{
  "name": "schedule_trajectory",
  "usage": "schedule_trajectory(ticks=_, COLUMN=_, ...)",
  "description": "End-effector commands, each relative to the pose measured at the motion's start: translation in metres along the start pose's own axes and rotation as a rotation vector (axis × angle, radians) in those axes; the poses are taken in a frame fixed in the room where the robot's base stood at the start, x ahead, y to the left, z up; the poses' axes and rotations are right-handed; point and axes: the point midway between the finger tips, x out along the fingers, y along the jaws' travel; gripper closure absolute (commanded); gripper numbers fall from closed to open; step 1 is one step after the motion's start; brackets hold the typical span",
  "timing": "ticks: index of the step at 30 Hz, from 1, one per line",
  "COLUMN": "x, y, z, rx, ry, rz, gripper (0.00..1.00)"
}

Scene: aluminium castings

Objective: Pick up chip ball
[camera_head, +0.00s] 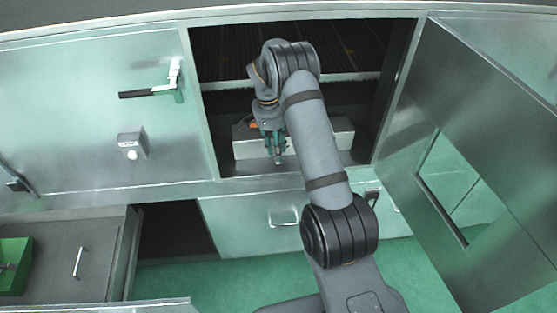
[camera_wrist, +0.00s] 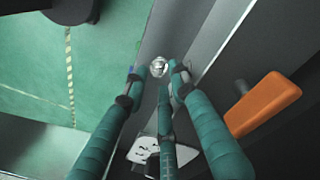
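The chip ball (camera_wrist: 159,67) is a small, silvery, crumpled ball. In the wrist view it sits on a narrow grey metal ledge, in line with the gap between my fingertips. My gripper (camera_wrist: 160,78) has several teal fingers, spread apart with nothing held between them. How far the fingertips are from the ball is hard to tell. In the head view my gripper (camera_head: 275,147) points down inside the open cabinet, near its front edge. The ball is too small to make out surely there.
A light box-like block (camera_head: 340,135) lies behind my gripper in the cabinet (camera_head: 405,60). An orange handle-like part (camera_wrist: 262,104) and a white plate (camera_wrist: 222,155) are close to my fingers. The cabinet door (camera_head: 480,130) stands open at right. A drawer with a green box (camera_head: 14,262) is open lower left.

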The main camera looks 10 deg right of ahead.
Motion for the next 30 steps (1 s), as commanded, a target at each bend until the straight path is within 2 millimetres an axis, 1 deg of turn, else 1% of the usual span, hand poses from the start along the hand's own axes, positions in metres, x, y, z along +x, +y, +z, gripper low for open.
schedule_trajectory(ticks=4, x=0.022, y=0.002, z=0.003, rx=0.000, ry=-0.005, rz=0.003, gripper=0.74)
schedule_trajectory(ticks=6, x=0.030, y=0.002, z=0.002, rx=0.000, ry=-0.003, rz=0.002, gripper=0.74)
schedule_trajectory(ticks=9, x=0.036, y=0.001, z=0.002, rx=0.001, ry=-0.002, rz=0.001, gripper=0.74)
schedule_trajectory(ticks=16, x=0.038, y=0.000, z=0.000, rx=0.001, ry=-0.001, rz=0.000, gripper=0.74)
schedule_trajectory(ticks=27, x=0.037, y=0.000, z=0.000, rx=0.000, ry=-0.001, rz=0.000, gripper=0.96)
schedule_trajectory(ticks=30, x=0.037, y=0.000, z=0.000, rx=0.000, ry=-0.001, rz=0.000, gripper=0.97)
